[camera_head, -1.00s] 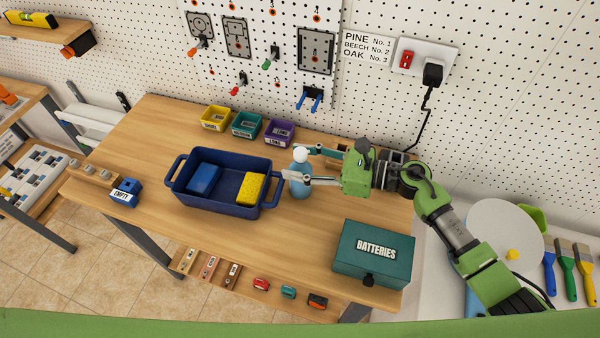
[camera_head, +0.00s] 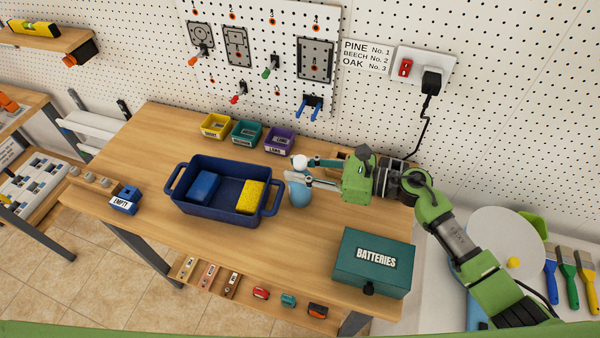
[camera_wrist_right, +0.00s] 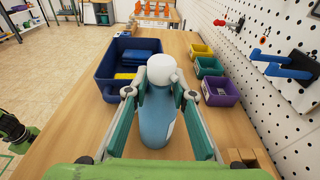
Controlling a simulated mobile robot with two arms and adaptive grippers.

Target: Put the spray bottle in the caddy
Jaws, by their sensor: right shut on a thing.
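The spray bottle (camera_head: 300,193) has a light blue body and a white top. It stands on the workbench just right of the caddy, and its body also shows in the right wrist view (camera_wrist_right: 154,122). My right gripper (camera_head: 291,167) is shut on the bottle, with one finger on each side below the white top. The dark blue caddy (camera_head: 222,208) has a handle at each end.
Yellow (camera_head: 215,126), teal (camera_head: 246,132) and purple (camera_head: 279,139) bins stand behind the caddy. A teal batteries box (camera_head: 374,262) sits at the front right. A blue holder marked EMPTY (camera_head: 125,200) is at the left. The bench in front of the caddy is clear.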

